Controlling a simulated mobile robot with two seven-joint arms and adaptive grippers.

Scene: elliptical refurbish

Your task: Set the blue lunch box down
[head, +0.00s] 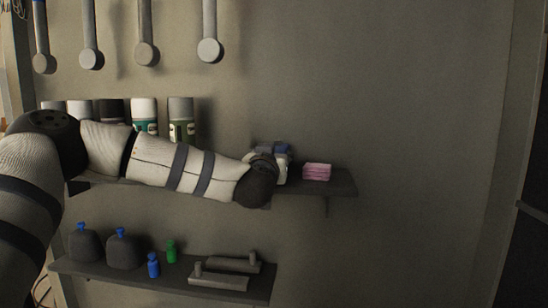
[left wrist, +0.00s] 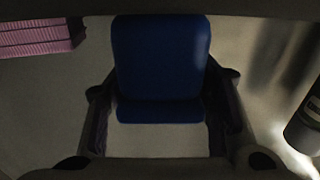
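The blue lunch box (left wrist: 160,60) fills the space between the two fingers of my left gripper (left wrist: 161,100) in the left wrist view. The fingers sit against its two sides, shut on it. In the head view, a small part of the blue box (head: 281,148) shows just behind my left gripper (head: 268,165), at the upper wall shelf (head: 335,184). My wrist hides most of the box and its underside, so I cannot tell whether it touches the shelf. My right gripper is in neither view.
A pink stack (head: 317,172) lies on the shelf just right of the box. Several cans, one of them a green-labelled can (head: 181,120), stand to the left behind my arm. Ladle-like tools (head: 209,49) hang above. A lower shelf (head: 150,279) holds bottles, bags and grey tools.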

